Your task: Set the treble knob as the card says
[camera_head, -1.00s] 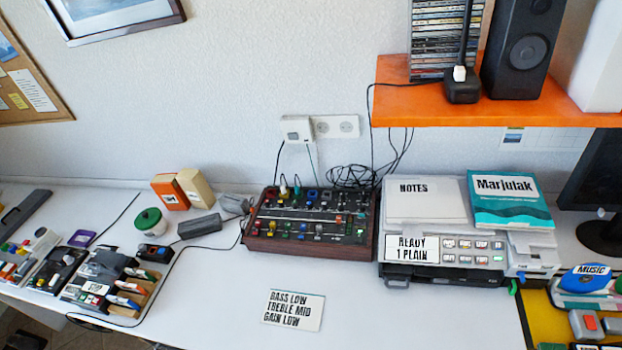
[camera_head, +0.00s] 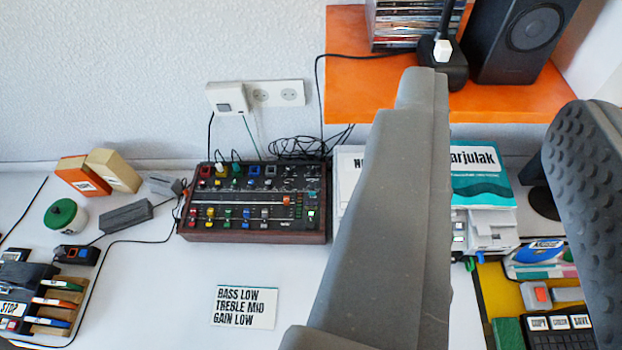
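The card (camera_head: 244,307) lies on the white table in front of the mixer and reads "BASS LOW, TREBLE MID, GAIN LOW". The mixer (camera_head: 258,235) is a dark panel in a reddish-brown case, with rows of small coloured knobs (camera_head: 235,213) and a slider strip. Its labels are too small to read, so I cannot tell which knob is treble or how it is set. My gripper (camera_head: 507,95) is in the right half of the view, with two grey fingers wide apart and nothing between them. It is right of the mixer, not touching it.
The left finger hides much of the printer (camera_head: 487,232) and notes. An orange shelf (camera_head: 350,70) with a speaker (camera_head: 530,40) is above. Cables (camera_head: 290,148) lie behind the mixer. A green-lidded pot (camera_head: 62,214) and boxes stand left.

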